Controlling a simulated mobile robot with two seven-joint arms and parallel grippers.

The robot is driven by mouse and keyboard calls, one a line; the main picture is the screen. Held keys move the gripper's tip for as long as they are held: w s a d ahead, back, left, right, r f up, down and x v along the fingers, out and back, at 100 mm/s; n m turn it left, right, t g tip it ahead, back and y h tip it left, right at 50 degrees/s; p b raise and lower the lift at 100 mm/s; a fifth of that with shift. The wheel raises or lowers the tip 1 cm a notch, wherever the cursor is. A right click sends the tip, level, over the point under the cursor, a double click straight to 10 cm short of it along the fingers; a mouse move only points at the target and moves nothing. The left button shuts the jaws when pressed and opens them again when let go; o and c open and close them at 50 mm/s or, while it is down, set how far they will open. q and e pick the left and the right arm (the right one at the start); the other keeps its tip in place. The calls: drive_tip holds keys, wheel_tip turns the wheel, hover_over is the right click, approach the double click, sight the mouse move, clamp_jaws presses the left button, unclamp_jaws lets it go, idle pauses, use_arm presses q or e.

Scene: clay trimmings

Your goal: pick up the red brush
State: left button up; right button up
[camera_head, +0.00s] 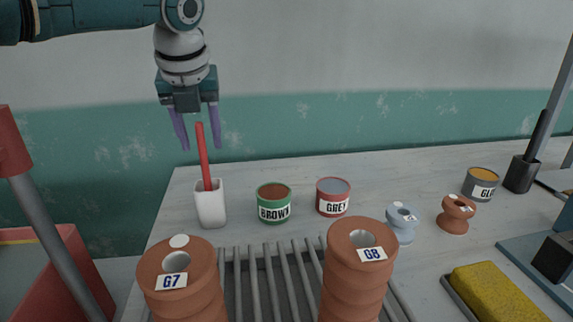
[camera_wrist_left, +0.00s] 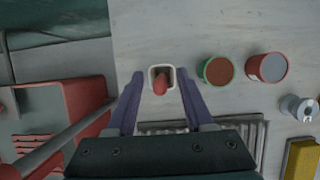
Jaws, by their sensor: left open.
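The red brush (camera_head: 203,155) stands nearly upright, leaning slightly, in a white square cup (camera_head: 210,206) at the back left of the table. My left gripper (camera_head: 197,143) is open and points down from above, its purple fingers on either side of the brush's upper end. In the left wrist view the brush (camera_wrist_left: 160,86) and the cup's rim (camera_wrist_left: 151,78) show between the spread fingers (camera_wrist_left: 160,84). The fingers do not appear to touch the brush. The brush's lower end is hidden inside the cup. My right gripper is not seen.
A green BROWN can (camera_head: 274,208) and a red GREY can (camera_head: 333,197) stand right of the cup. Terracotta pots G7 (camera_head: 183,285) and G8 (camera_head: 357,270) stand in front by a slatted rack (camera_head: 270,265). A yellow sponge (camera_head: 490,292) lies front right.

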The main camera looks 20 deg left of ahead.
use_arm(q)
drive_tip(key=shift+c, duration=0.4)
clamp_jaws()
